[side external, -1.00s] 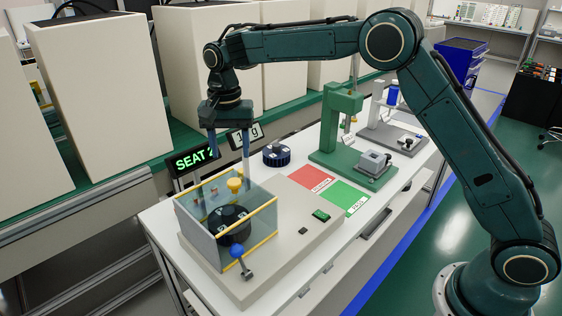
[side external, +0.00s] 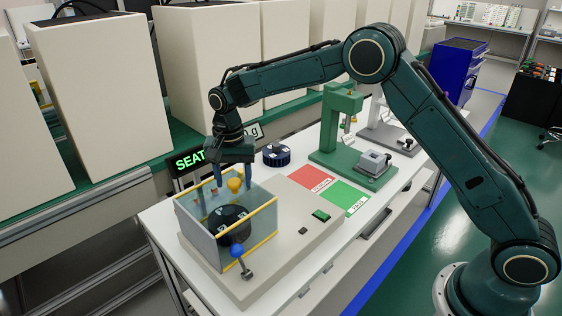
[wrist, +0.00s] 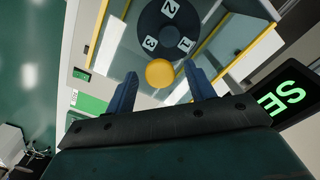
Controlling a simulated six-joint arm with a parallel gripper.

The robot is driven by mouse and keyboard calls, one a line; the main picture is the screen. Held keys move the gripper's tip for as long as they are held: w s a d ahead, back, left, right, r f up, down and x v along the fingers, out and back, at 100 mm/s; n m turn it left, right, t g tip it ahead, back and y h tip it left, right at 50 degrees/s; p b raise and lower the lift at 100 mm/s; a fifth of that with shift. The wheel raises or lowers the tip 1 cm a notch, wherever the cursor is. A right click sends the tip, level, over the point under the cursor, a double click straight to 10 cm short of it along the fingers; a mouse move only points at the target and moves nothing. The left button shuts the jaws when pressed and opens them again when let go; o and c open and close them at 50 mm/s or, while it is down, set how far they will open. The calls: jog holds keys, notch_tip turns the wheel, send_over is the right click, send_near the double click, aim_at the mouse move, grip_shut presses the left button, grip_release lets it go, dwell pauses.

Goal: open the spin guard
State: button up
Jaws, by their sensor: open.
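The spin guard (side external: 197,243) is a clear box with yellow edge bars, standing on a beige base over a dark rotor (side external: 228,222). The rotor carries numbered white labels, and it also shows in the wrist view (wrist: 152,20). A yellow knob (side external: 235,186) stands at the guard's far side; in the wrist view the knob (wrist: 159,73) lies between my fingertips. My gripper (side external: 233,178) is open and points down just above the guard, its blue fingers on either side of the knob. I cannot tell whether they touch it. The guard appears closed.
A blue-knobbed lever (side external: 238,251) stands at the base's front. A green switch (side external: 321,215) is on the base's right. A lit SEAT sign (side external: 190,161) is close behind my gripper. A dark blue round part (side external: 277,156), red pad (side external: 312,178) and green press (side external: 342,130) stand farther right.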

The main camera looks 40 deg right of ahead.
grip_shut()
jog(key=d, duration=1.8)
grip_release()
jog(key=shift+r, duration=0.1)
notch_tip(320, 180, up, 14)
dwell(0.4)
